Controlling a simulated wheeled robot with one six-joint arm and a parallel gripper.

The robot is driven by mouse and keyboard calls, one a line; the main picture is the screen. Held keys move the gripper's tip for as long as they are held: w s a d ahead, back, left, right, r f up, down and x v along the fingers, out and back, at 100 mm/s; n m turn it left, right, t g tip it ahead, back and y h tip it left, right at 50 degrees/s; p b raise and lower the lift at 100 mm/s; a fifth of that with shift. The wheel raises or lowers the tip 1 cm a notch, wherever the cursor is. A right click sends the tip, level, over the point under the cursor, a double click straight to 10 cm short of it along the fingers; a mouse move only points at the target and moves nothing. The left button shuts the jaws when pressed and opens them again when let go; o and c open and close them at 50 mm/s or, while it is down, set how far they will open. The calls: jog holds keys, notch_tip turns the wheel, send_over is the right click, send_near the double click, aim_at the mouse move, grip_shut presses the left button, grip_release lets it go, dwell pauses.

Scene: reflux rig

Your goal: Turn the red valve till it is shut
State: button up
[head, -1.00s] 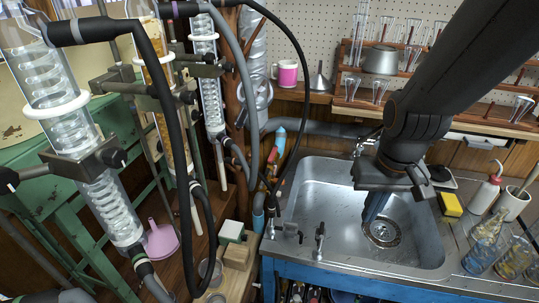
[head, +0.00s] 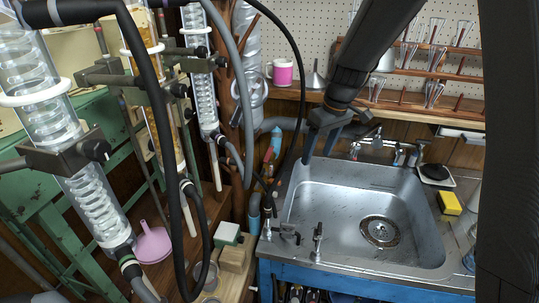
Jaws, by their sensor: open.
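The red valve (head: 268,156) appears as a small red handle on the blue pipe (head: 276,138) behind the left back corner of the sink. Its lower parts are partly hidden by hoses, and I cannot tell its exact angle. My gripper (head: 317,156) is open and empty, pointing down above the back rim of the sink. It is to the right of the red valve and apart from it.
The steel sink (head: 330,225) has taps at its back and small fittings on its front left edge. A black hose (head: 302,95) hangs between the valve and my gripper in the picture. Glass condensers (head: 88,195) on clamps crowd the left. A yellow sponge (head: 449,203) lies right of the sink.

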aim_at(267, 156)
jog(key=w+a+f+n+y+b, duration=0.1)
jog(key=w+a+f+n, duration=0.25)
jog(key=w+a, duration=0.35)
jog(key=w+a+f+n+y+b, duration=0.15)
jog(key=w+a+n, duration=0.35)
jog(key=w, duration=0.5)
jog(key=shift+s+p+x, duration=0.2)
jog(key=shift+p+x, duration=1.25)
jog(key=shift+x, duration=2.6)
jog(key=shift+d, duration=0.1)
jog(key=shift+c, duration=0.4)
jog(key=c, duration=1.1)
jog(key=shift+f, duration=0.1)
jog(key=shift+c, duration=0.2)
